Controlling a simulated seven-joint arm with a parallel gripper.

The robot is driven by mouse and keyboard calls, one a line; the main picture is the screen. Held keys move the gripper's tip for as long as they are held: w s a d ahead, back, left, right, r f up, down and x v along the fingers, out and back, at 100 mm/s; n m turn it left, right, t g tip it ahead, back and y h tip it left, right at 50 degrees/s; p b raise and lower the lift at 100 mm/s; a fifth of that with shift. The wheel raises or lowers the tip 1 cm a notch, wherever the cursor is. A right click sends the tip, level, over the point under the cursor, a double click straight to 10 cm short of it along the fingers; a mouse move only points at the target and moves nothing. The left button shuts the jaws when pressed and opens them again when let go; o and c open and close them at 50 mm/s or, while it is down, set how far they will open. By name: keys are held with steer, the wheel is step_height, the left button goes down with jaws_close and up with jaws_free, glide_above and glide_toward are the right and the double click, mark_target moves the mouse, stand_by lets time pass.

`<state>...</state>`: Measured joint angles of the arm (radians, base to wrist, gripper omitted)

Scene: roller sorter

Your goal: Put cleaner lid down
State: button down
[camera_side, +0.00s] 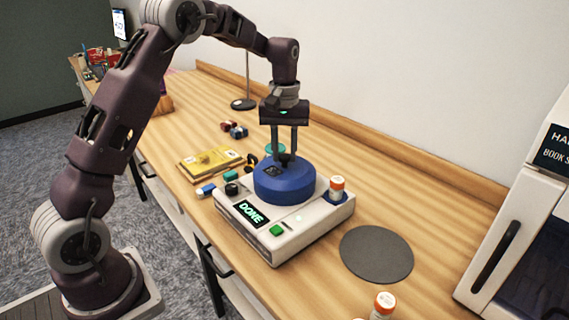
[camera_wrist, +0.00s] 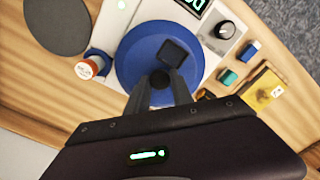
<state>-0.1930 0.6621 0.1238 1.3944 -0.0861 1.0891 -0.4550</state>
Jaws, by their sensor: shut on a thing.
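The cleaner lid (camera_side: 284,181) is a round blue cover with a dark square patch and a dark knob on top. It sits over the white cleaner (camera_side: 290,236), whose screen reads DONE; I cannot tell whether it rests on it or is slightly raised. My gripper (camera_side: 286,158) points down from above and is shut on the lid's knob. In the wrist view the lid (camera_wrist: 136,62) fills the middle, with my gripper (camera_wrist: 160,80) at its knob. The knob is partly hidden by the fingers.
A dark grey round mat (camera_side: 376,254) lies on the wooden bench right of the cleaner. An orange-capped bottle (camera_side: 336,188) stands at the cleaner's right corner, close to the lid. Another such bottle (camera_side: 383,305) is at the front. A yellow box (camera_side: 210,162) and small coloured blocks lie left.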

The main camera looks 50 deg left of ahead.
mark_target(284, 156)
step_height(284, 156, up, 10)
steer(key=s+d+f+m, duration=0.3)
steer(key=s+d+m, duration=0.3)
steer(key=m, duration=0.5)
steer(key=w+d+r+n, duration=0.3)
steer(key=w+n, duration=0.5)
steer(key=w+d+f+n, duration=0.2)
steer(key=d+f, duration=0.2)
steer(key=d, duration=0.5)
steer(key=w+d+f+n, duration=0.1)
steer(key=w+d+f, duration=0.1)
steer(key=d+f, duration=0.45)
steer(key=f, duration=0.2)
steer(key=d+f, duration=0.1)
steer(key=f, duration=0.2)
steer(key=d+f, duration=0.1)
steer(key=f, duration=0.2)
steer(key=shift+f, duration=0.15)
